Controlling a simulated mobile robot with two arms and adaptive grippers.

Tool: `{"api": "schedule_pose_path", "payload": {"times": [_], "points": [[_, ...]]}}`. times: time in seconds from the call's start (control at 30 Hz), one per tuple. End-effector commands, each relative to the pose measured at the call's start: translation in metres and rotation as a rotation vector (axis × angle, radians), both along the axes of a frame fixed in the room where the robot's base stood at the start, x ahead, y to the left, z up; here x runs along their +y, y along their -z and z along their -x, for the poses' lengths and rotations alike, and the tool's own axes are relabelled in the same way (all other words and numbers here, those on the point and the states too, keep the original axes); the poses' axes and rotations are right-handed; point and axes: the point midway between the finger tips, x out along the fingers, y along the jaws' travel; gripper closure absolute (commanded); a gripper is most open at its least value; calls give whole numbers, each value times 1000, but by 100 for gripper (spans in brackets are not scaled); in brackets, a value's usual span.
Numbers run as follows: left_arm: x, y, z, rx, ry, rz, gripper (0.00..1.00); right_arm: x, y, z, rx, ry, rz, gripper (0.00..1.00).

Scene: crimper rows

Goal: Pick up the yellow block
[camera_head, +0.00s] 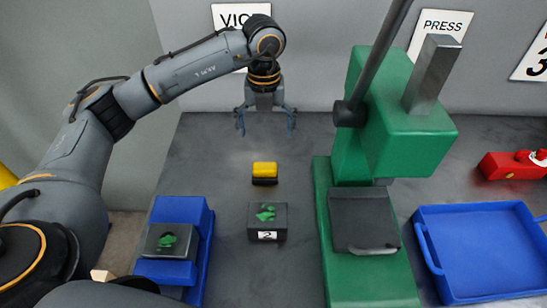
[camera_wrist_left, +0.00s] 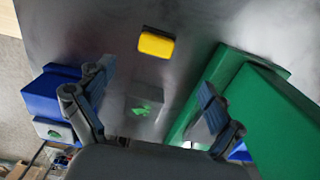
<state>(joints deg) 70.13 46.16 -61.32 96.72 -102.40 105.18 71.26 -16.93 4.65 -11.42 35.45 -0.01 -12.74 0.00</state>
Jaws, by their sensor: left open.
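The yellow block (camera_head: 264,169) sits on the grey table, with a dark lower part. It also shows in the left wrist view (camera_wrist_left: 156,43), near the top middle. My left gripper (camera_head: 265,126) is open and empty. In the head view it hangs above the table, behind the block, with its fingers pointing down. In the left wrist view its two fingers (camera_wrist_left: 158,85) are spread wide, and the block shows beyond them, touching neither. My right gripper is in neither view.
A dark block marked 2 (camera_head: 267,221) stands in front of the yellow block. A green press (camera_head: 362,288) stands to the right and a blue vise-like fixture (camera_head: 207,229) to the left. A blue tray (camera_head: 480,205) and a red item (camera_head: 500,166) lie at far right.

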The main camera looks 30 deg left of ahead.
Motion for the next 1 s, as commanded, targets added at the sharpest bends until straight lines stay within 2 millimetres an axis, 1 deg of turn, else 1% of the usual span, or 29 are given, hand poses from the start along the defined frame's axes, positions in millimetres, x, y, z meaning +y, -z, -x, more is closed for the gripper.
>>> {"api": "schedule_pose_path", "payload": {"times": [0.03, 0.13, 0.3, 0.4, 0.57, 0.67, 0.8, 0.9, 1.0], "points": [[0, 7, 1, 6, -1, -1, 8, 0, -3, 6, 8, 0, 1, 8], [1, 26, 2, 8, -1, -2, 8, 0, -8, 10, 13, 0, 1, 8], [0, 58, 2, 5, 0, 0, 8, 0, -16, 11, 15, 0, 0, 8], [0, 72, 2, 4, 0, 1, 8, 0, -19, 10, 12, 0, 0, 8], [0, 82, 2, 2, 0, 0, 8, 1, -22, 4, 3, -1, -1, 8], [0, 91, 4, 5, 0, 0, 8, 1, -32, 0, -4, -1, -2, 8], [0, 113, 8, 7, 0, 0, 8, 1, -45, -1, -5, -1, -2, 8], [0, 125, 7, 3, 0, 0, 8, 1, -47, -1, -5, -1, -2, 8], [0, 132, 7, 1, 1, 3, 8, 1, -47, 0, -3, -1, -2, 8]]}}
